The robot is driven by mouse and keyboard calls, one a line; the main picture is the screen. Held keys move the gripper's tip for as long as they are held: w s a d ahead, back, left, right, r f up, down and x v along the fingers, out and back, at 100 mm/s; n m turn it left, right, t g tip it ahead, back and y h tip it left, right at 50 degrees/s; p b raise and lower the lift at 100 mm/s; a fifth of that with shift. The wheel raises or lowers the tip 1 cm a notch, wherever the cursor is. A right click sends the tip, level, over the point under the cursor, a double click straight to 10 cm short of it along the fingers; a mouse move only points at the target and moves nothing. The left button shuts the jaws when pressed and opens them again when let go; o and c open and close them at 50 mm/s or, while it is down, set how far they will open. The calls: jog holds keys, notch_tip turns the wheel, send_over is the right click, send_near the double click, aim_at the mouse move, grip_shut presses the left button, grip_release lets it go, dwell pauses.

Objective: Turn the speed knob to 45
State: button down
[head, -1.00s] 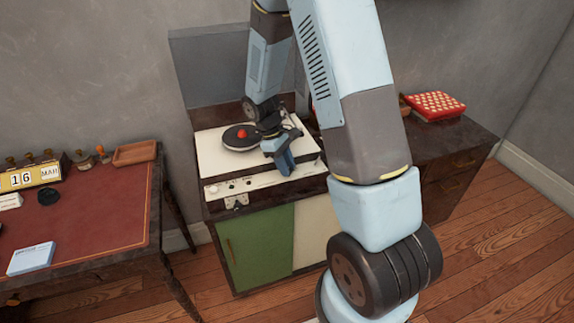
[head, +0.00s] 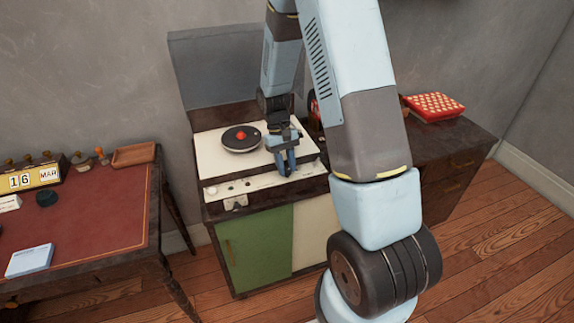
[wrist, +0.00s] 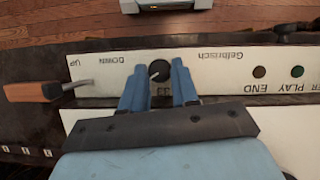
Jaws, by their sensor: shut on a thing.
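The speed knob (wrist: 160,70) is a small black round knob on the record player's white front strip, with a pale pointer line toward the lower left in the wrist view. A printed 33 is visible just below it. My gripper (wrist: 159,74) has its two blue fingers on either side of the knob and is shut on it. In the head view my gripper (head: 287,170) points down at the front right of the white record player (head: 212,160) and hides the knob. No 45 mark can be made out.
A black record with a red centre (head: 240,137) lies on the player. In the wrist view, a lever with a wooden handle (wrist: 35,92) is left of the knob, and END and PLAY buttons are right. A desk (head: 90,215) stands at left; a red box (head: 433,106) is behind right.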

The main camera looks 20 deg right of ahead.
jog(key=shift+w, duration=0.15)
jog(key=c, duration=1.1)
grip_release()
jog(key=shift+c, duration=0.2)
jog(key=shift+r, duration=0.1)
jog(key=v, duration=1.3)
jog(key=shift+r, duration=0.3)
